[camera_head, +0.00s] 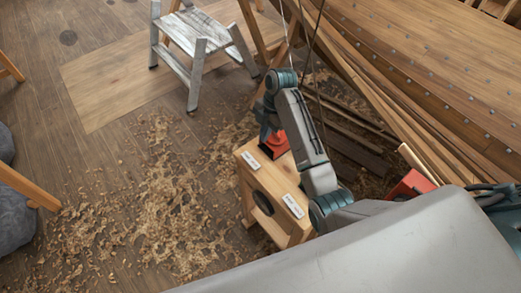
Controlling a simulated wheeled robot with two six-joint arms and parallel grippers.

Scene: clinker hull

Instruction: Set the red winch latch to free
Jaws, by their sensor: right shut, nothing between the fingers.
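A wooden stand (247,183) stands on the floor, with two small white labels on its top, one at the far left corner (251,160) and one at the near right (293,206). Their print is too small to read. A red part (277,144), which looks like the winch latch, sits at the far end of the stand's top. My right gripper (268,136) reaches down at this red part and is shut, with nothing held. My wrist and forearm hide much of the red part, so I cannot tell its setting or whether I touch it. My left gripper is out of view.
The planked hull (430,75) slopes across the upper right, with loose boards (355,140) beneath it. Another red object (411,185) lies right of my arm. A grey step stool (200,28) stands behind. Shavings (170,215) cover the open floor left of the stand.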

